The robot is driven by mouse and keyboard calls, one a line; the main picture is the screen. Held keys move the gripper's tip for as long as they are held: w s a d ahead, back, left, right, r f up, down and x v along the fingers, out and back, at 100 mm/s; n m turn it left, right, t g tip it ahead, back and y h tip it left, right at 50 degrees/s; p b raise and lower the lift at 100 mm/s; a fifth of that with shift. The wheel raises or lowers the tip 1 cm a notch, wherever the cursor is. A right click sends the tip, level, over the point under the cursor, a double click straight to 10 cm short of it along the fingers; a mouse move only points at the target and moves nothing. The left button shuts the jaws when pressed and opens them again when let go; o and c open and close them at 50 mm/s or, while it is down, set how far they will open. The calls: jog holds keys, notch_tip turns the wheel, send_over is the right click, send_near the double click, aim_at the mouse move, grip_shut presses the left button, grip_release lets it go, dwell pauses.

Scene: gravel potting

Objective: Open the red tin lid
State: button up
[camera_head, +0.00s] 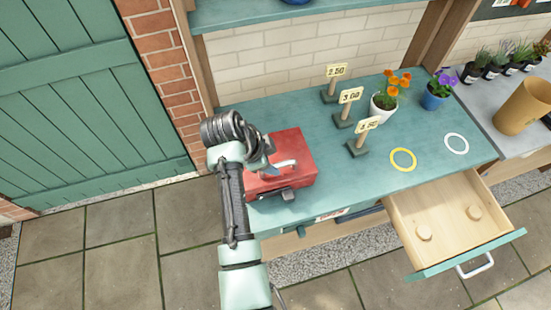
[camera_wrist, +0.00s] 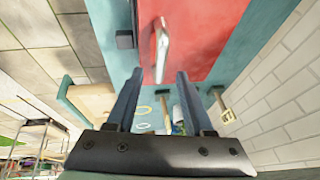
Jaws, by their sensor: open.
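The red tin (camera_head: 300,147) stands on the left part of the teal bench, and its lid looks shut. A pale metal handle (camera_head: 286,163) lies on the lid. A dark latch-like part (camera_head: 289,196) is at its front edge. My gripper (camera_head: 271,165) is over the left part of the tin and hides some of it. In the wrist view, my gripper (camera_wrist: 158,76) is open with nothing between its fingers. The handle (camera_wrist: 162,48) shows just past the fingertips, roughly in line with the gap, against the red lid (camera_wrist: 195,30). I cannot tell whether they touch.
Price signs (camera_head: 351,96) stand right of the tin. An orange-flowered pot (camera_head: 383,108) and a purple-flowered pot (camera_head: 434,99) are behind yellow (camera_head: 403,159) and white (camera_head: 456,143) rings. An open drawer (camera_head: 450,205) juts out at front right, holding two round wooden pieces.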

aim_at(278, 165)
jog(key=shift+x, duration=1.9)
grip_shut()
